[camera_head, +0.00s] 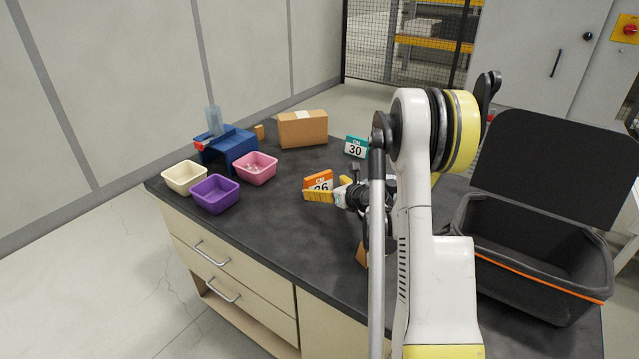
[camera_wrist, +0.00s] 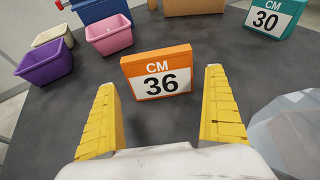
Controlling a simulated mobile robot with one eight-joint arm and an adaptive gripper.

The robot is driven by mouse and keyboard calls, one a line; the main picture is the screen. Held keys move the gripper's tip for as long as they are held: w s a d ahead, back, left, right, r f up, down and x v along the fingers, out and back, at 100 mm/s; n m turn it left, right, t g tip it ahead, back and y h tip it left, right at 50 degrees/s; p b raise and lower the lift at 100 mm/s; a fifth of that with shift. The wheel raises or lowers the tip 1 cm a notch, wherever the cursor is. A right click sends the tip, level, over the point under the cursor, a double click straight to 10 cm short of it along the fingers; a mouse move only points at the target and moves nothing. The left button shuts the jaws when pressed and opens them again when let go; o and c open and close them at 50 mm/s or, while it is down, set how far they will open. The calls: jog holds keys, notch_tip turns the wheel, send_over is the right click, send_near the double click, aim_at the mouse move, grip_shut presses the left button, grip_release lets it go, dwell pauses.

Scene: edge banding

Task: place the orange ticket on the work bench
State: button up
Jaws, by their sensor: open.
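The orange ticket (camera_wrist: 157,73), a block with a white face marked "CM 36", stands upright on the dark work bench (camera_head: 272,225). In the head view the ticket (camera_head: 318,179) is partly hidden by a finger of my gripper (camera_head: 336,192). My gripper also shows in the wrist view (camera_wrist: 166,112), with its two yellow fingers wide apart. The ticket stands just beyond the fingertips, roughly between them and a little to the left. The fingers hold nothing.
A teal "CM 30" ticket (camera_head: 356,147) and a cardboard box (camera_head: 303,129) stand farther back. Purple (camera_head: 215,205), cream (camera_head: 184,178) and pink (camera_head: 255,176) bins and a blue device (camera_head: 229,151) are at left. A black open crate (camera_head: 535,291) is at right. The front-left bench top is clear.

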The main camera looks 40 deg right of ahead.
aim_at(320, 185)
jog(key=v, duration=0.2)
jog(key=shift+s+r+p, duration=0.2)
jog(key=shift+p, duration=0.15)
jog(key=shift+s+a+r, duration=0.2)
jog(key=shift+s, duration=0.05)
jog(key=s+a+r+n+g+y, duration=0.1)
jog(key=s+a+r+n, duration=0.1)
jog(key=a+r+n, duration=0.35)
jog(key=s+a+r+n+g, duration=0.1)
jog(key=s+a+r+n, duration=0.1)
jog(key=a+n, duration=0.55)
jog(key=s+a+r+n+g+y, duration=0.1)
jog(key=s+a+r+n+g, duration=0.25)
jog(key=a, duration=0.55)
jog(key=s+a+n, duration=0.3)
jog(key=s+n, duration=0.3)
jog(key=s+a+r+n, duration=0.1)
jog(key=s+a+n, duration=0.3)
jog(key=s+n, duration=0.3)
jog(key=s+a+n+g+h, duration=0.1)
jog(key=s+a+n, duration=0.3)
jog(key=s+n, duration=0.3)
jog(key=shift+r, duration=0.4)
jog(key=shift+a, duration=0.1)
